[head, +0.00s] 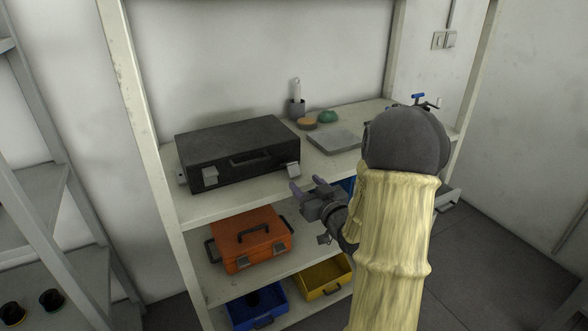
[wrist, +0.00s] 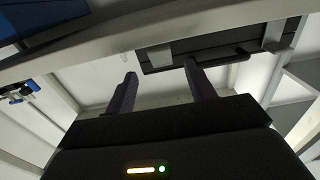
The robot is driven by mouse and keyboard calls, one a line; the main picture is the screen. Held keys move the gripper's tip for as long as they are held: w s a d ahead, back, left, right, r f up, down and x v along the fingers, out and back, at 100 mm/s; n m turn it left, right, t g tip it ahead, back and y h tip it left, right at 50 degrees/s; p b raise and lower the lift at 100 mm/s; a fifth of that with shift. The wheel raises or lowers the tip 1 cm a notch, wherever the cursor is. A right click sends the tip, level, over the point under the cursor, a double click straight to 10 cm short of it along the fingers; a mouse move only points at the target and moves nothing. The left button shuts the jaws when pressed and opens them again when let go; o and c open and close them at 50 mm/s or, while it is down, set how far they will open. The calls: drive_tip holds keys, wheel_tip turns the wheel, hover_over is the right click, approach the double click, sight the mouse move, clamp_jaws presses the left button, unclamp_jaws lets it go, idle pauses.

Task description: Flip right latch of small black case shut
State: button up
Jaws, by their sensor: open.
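The small black case (head: 240,150) lies closed-looking on the top shelf in the head view, with a handle on its front. Its right latch (head: 292,170) is a light grey plate that seems to stand out from the front face. The left latch (head: 210,177) looks similar. My gripper (head: 307,187) is open and empty, in front of the shelf edge, just below and to the right of the right latch. The wrist view is upside down. There, the right latch (wrist: 160,55) lies beyond and between my fingers (wrist: 160,72), apart from them.
A grey flat plate (head: 334,140), a cup (head: 297,108) and small round items stand right of the case. An orange case (head: 249,240) sits one shelf below, with blue (head: 256,306) and yellow (head: 323,277) bins lower down. The shelf edge (head: 240,206) runs close to my gripper.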

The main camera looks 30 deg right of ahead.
sight(295, 172)
drive_tip(key=w+p, duration=0.1)
drive_tip(key=w, duration=0.6)
drive_tip(key=shift+w+a, duration=0.15)
drive_tip(key=shift+w, duration=0.05)
drive_tip(key=shift+s, duration=0.1)
drive_tip(key=shift+c, duration=1)
drive_tip(key=c, duration=0.8)
